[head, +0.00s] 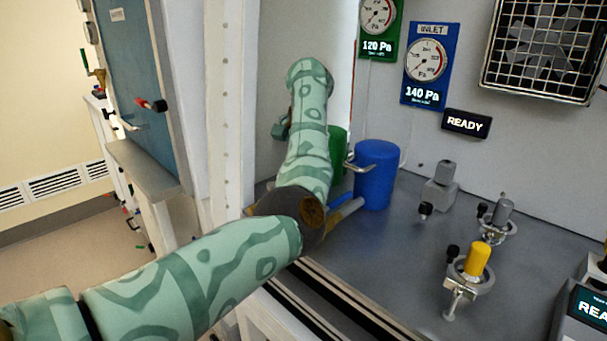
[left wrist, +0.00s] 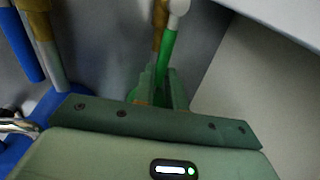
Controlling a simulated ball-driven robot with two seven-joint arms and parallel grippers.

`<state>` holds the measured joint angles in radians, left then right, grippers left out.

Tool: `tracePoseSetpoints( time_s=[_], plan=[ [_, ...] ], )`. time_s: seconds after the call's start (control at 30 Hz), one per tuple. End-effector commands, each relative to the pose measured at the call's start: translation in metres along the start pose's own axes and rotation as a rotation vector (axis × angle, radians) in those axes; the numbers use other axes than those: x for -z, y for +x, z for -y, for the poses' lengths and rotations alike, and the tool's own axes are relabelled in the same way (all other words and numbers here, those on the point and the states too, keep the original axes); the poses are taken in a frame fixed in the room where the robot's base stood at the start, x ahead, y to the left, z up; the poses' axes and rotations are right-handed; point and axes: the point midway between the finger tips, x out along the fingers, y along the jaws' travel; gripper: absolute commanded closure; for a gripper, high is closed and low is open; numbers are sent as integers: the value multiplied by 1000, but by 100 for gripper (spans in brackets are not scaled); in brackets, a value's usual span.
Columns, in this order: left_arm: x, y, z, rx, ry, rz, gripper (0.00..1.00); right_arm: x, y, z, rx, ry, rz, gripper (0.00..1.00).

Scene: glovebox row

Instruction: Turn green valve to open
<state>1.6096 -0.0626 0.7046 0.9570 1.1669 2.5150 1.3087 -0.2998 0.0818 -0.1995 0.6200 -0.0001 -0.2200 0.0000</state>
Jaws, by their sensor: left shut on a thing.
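The green valve shows in the left wrist view as a slim green lever (left wrist: 168,50) with a pale ball-like end, beside a brass-coloured stem. My left gripper (left wrist: 158,92) is shut on the lower part of this lever. In the head view my left arm reaches into the cabinet, and my forearm hides the lever and most of the gripper. Only part of a green cylinder (head: 338,148) shows behind my forearm, to the left of the blue cylinder. The valve's open or closed position cannot be read. My right gripper is not in view.
A blue cylinder (head: 377,178) stands close to the right of my forearm, with a metal handle beside it. A yellow-capped fitting (head: 478,260) and grey fittings (head: 441,188) stand farther right. Gauge panels (head: 427,65) and a READY sign (head: 466,123) are on the back wall.

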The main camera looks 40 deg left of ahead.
Motion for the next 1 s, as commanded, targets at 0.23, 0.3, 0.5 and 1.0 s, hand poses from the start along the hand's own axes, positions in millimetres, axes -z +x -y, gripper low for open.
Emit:
tracePoseSetpoints(
  time_s=[0.23,0.3,0.5,1.0],
  plan=[
    [0,2,3,-1,-42,10,100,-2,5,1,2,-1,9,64],
    [0,1,3,-1,-46,10,100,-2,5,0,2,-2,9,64],
    [0,1,4,0,-47,10,100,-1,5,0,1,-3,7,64],
    [0,0,3,0,-45,9,65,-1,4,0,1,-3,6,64]
  ],
)
